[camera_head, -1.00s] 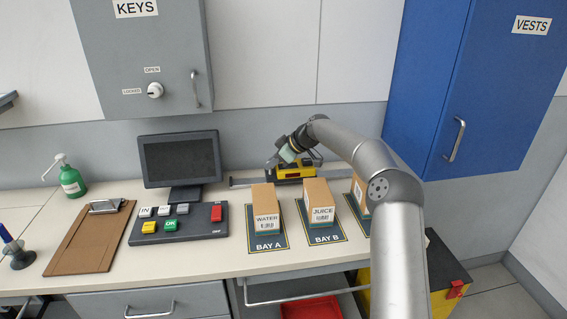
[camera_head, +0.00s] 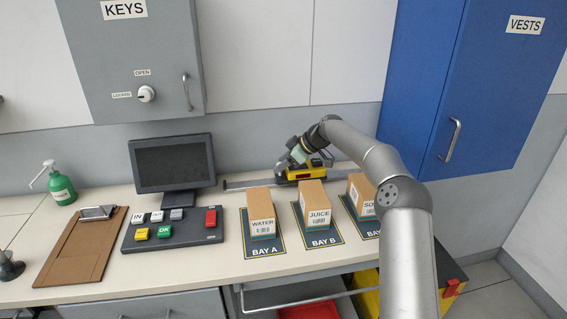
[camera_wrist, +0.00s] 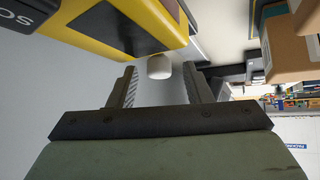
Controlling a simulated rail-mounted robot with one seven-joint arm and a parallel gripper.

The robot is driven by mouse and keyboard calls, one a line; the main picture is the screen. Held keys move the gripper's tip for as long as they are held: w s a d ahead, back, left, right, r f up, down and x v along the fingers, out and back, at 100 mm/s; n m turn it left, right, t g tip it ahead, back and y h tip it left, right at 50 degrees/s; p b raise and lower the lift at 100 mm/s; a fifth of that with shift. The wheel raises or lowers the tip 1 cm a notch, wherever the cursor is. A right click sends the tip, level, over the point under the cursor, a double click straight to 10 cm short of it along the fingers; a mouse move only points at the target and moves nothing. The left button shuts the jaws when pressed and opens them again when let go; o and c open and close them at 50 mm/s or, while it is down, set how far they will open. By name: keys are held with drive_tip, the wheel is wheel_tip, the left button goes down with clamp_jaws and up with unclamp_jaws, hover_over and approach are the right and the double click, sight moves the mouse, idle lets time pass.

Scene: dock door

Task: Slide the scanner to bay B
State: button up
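The yellow-and-black scanner (camera_head: 307,174) sits on a rail (camera_head: 240,184) along the back of the counter, behind the JUICE box (camera_head: 315,205) of bay B (camera_head: 322,238). My gripper (camera_head: 282,166) is at the scanner's left end, partly hidden by my arm. In the wrist view the scanner (camera_wrist: 150,22) fills the top left. A white rounded knob (camera_wrist: 159,67) beside it shows between the tips of my two fingers (camera_wrist: 159,82). The fingers stand apart, with a gap on each side of the knob.
The WATER box (camera_head: 260,207) stands on bay A (camera_head: 264,246), and another box (camera_head: 362,193) stands right of bay B, partly behind my arm. A monitor (camera_head: 173,162) and button panel (camera_head: 172,230) are left of the rail. The blue VESTS cabinet (camera_head: 430,80) hangs at the right.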

drive_tip(key=shift+d+r, duration=0.1)
drive_tip(key=shift+d, duration=0.05)
drive_tip(key=b+v, duration=0.2)
drive_tip(key=v, duration=1.5)
drive_tip(key=s+a+f+m+g+h, duration=0.2)
drive_tip(key=s+a+m+h, duration=0.15)
drive_tip(key=s+a, duration=0.7)
drive_tip(key=s+d+f+m+h, duration=0.1)
drive_tip(key=s+d+f+m, duration=0.1)
drive_tip(key=s, duration=1)
drive_tip(key=s+d+f+m+h, duration=0.2)
drive_tip(key=s+f+m, duration=0.3)
drive_tip(key=s, duration=0.8)
drive_tip(key=s+d+f+m+g+h, duration=0.1)
drive_tip(key=s+d+f+m, duration=0.2)
drive_tip(key=s, duration=0.9)
wheel_tip(320, 180, down, 3)
drive_tip(key=shift+s+d+f+m+h, duration=0.1)
drive_tip(key=shift+s+d+m+h, duration=0.3)
drive_tip(key=shift+d, duration=0.3)
